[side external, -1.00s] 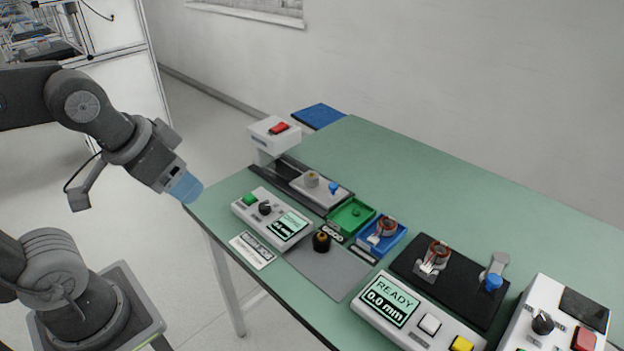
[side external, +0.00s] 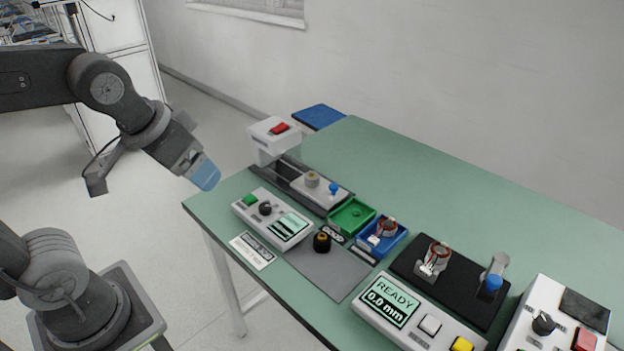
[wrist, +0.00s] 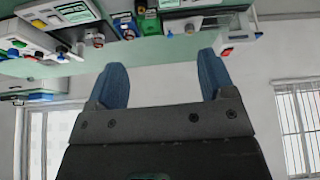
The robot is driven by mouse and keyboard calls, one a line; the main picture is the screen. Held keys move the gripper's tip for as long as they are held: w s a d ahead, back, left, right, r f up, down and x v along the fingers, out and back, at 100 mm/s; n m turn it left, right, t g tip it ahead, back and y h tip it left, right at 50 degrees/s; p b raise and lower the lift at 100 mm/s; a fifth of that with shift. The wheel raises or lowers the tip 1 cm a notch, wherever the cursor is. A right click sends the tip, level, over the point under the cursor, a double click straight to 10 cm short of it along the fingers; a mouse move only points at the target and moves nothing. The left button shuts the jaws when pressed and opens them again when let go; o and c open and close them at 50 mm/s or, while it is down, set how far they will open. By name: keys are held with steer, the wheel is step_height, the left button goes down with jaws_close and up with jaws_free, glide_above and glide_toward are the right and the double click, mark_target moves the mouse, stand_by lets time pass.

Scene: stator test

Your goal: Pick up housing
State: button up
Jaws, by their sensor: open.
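A small black cylinder with an orange-brown top (side external: 321,242) stands upright on the grey mat (side external: 325,272) near the table's front edge; it looks like the housing, though I cannot be sure. A grey cylinder with a tan top (side external: 312,180) sits on the light plate of the rear left fixture. My gripper (side external: 206,178), with blue fingers, is in the air off the table's left corner, well apart from both. In the wrist view my gripper (wrist: 162,70) has its two fingers spread with nothing between them. The table's things show small and inverted at the top there.
A green tray (side external: 338,223) and a blue tray (side external: 372,248) holding a copper-wound part stand beside the mat. A control box (side external: 271,219) is left of the mat. A black fixture (side external: 465,290) and a READY display box (side external: 420,318) are at right. The table's back is clear.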

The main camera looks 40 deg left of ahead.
steer(key=w+a+n+g+y, duration=0.1)
steer(key=w+a+n, duration=0.15)
steer(key=w, duration=1.05)
steer(key=n+g+y, duration=0.1)
steer(key=n+y, duration=0.1)
steer(key=n, duration=0.4)
glide_above(312, 175)
steer(key=s+d, duration=0.2)
steer(key=s, duration=0.1)
step_height(312, 175, down, 22)
steer(key=shift+d+r, duration=0.15)
steer(key=shift+r, duration=0.1)
steer(key=shift+w+x, duration=0.2)
steer(key=shift+x, duration=1.45)
steer(key=shift+w+x, duration=0.2)
steer(key=shift+x, duration=1.45)
steer(key=shift+r, duration=0.2)
